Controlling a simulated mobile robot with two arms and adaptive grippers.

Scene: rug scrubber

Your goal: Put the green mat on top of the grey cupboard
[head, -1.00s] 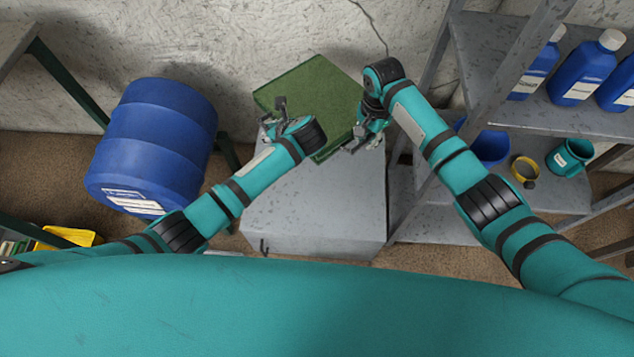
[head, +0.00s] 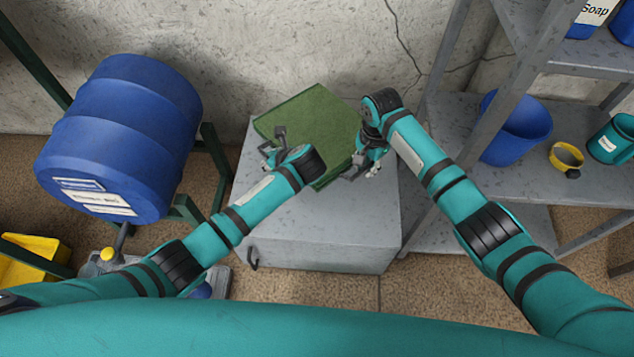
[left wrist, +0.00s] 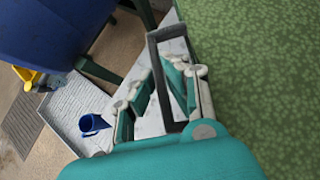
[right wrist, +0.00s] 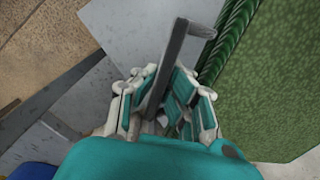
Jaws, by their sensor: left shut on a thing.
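The green mat (head: 318,125) looks like a thick flat slab and lies over the back of the grey cupboard's top (head: 325,228) in the head view; I cannot tell whether it touches the top. My left gripper (head: 272,155) is shut on the mat at its left side. The mat fills the right of the left wrist view (left wrist: 265,70). My right gripper (head: 366,165) is at the mat's right edge, with the mat beside its fingers in the right wrist view (right wrist: 275,90). Its hold is unclear.
A blue drum (head: 120,135) on a dark green stand is left of the cupboard. A grey shelf unit (head: 455,120) stands close on the right, with a blue bucket (head: 515,130), a yellow ring-shaped item (head: 566,157) and a teal mug (head: 612,140). A cracked wall is behind.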

